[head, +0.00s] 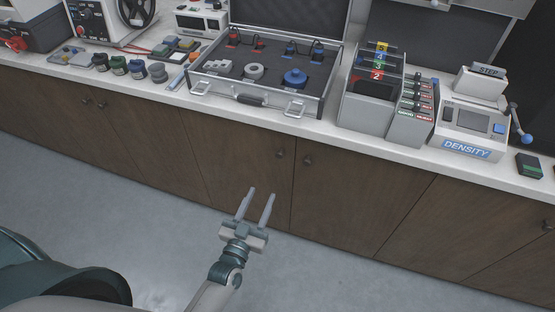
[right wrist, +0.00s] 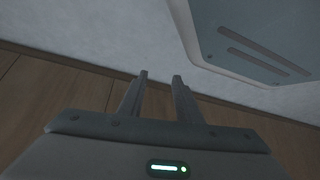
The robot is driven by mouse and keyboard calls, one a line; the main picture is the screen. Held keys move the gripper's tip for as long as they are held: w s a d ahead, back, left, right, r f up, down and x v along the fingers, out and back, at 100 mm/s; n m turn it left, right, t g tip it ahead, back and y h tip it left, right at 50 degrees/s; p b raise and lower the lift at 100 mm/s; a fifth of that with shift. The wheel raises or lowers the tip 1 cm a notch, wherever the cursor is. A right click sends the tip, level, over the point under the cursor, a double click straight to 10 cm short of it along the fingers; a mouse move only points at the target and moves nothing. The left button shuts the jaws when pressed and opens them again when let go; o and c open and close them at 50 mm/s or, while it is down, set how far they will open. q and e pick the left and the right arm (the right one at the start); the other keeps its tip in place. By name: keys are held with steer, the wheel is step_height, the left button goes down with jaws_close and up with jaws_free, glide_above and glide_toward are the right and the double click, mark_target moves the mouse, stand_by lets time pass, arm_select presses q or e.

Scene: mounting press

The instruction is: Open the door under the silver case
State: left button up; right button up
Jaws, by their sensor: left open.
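The silver case (head: 200,82) stands open on the counter at top centre in the head view. Below it are two shut brown cabinet doors that meet at a vertical seam. The left door (head: 235,150) has a dark round knob (head: 279,153) near its upper right corner. The right door (head: 350,185) has its knob (head: 307,160) near its upper left corner. My left gripper (head: 261,193) is open and empty, in front of the doors and lower in the picture than the knobs. My right gripper (right wrist: 160,76) shows only in the right wrist view, fingers apart and empty.
The white counter (head: 330,131) holds a slotted grey unit (head: 365,113), a density device (head: 466,148) and several small jars. More shut brown doors (head: 130,125) line the front. The grey floor (head: 130,220) before them is clear.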

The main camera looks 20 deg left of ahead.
mark_target(279, 157)
arm_select(q)
steer(key=w, duration=0.4)
steer(key=w+p, duration=0.1)
steer(key=w, duration=0.9)
steer(key=shift+w+d, duration=0.25)
steer(key=shift+w+p, duration=0.3)
steer(key=shift+w, duration=0.35)
arm_select(e)
steer(key=s+d+f+g, duration=0.1)
steer(key=s+d+f, duration=0.1)
steer(key=s, duration=0.3)
steer(key=shift+s+d+g+h, duration=0.2)
steer(key=shift+s+g+h, duration=0.1)
steer(key=shift+g, duration=0.1)
steer(key=shift+w, duration=0.1)
arm_select(q)
jaws_close()
